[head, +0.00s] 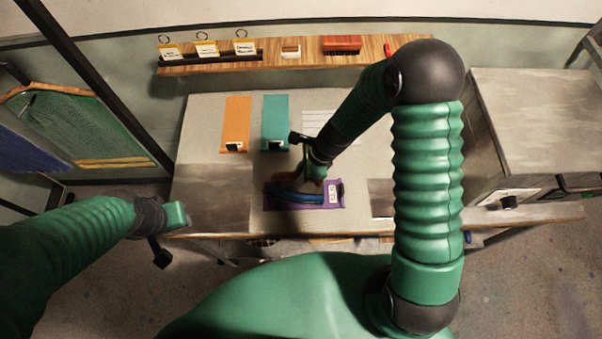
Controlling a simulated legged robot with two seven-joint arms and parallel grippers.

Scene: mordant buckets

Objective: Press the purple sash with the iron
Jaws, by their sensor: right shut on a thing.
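The purple sash (320,203) lies flat near the front of the table, with a small white label at its right end. The iron (293,192), with a blue lower part, is over the left and middle of the sash. My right gripper (312,172) is shut on the iron's handle from above; the fingers are partly hidden by my arm. I cannot tell whether the iron's sole touches the cloth. My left gripper (177,215) is at the table's front left edge, away from the sash; its fingers are too unclear to judge.
An orange sash (236,120) and a teal sash (275,118) lie behind, each with a label. A white lined sheet (317,121) is beside them. A wooden shelf (275,65) runs along the wall. A grey box-like unit (540,120) stands at the right.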

